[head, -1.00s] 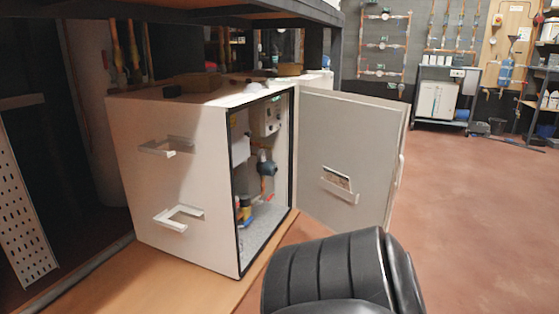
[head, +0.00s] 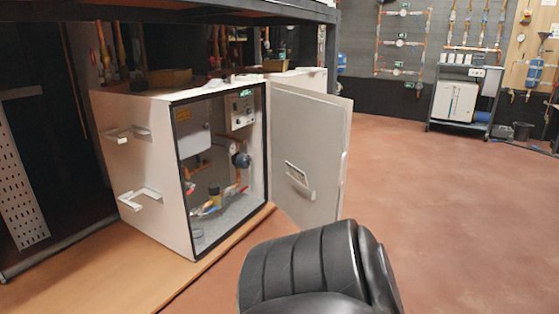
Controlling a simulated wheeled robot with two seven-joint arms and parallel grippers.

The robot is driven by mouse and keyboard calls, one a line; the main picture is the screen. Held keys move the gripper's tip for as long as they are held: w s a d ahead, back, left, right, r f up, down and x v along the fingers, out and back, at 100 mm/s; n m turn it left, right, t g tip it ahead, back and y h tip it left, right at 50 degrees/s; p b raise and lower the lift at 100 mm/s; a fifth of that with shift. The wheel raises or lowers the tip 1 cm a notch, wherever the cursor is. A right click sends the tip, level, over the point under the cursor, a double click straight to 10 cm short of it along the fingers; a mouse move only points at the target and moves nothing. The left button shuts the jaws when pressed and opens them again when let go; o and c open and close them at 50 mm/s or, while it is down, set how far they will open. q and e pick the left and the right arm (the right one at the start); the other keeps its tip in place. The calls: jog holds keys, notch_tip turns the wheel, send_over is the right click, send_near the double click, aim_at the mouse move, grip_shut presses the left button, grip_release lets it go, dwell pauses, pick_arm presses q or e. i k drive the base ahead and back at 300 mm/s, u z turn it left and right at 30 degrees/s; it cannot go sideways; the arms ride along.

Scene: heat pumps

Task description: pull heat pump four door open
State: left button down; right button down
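The heat pump (head: 145,170) is a white box on a wooden board in the head view, left of centre. Its door (head: 310,155) is hinged at the box's right edge and stands wide open, swung out to the right. The door's inner face shows a small light holder. Inside the box are pipes, a dark round pump (head: 241,160) and a control panel (head: 243,108). Neither gripper's fingers show.
Two white handles stick out from the box's left side. A dark shelf edge (head: 200,12) overhangs the box. A perforated white panel (head: 20,180) stands at the far left. The reddish floor (head: 450,200) on the right is clear up to a cart (head: 460,98) at the back.

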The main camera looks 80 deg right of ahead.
aim_at(309, 130)
jog(key=k, duration=0.25)
jog(key=z, duration=1.45)
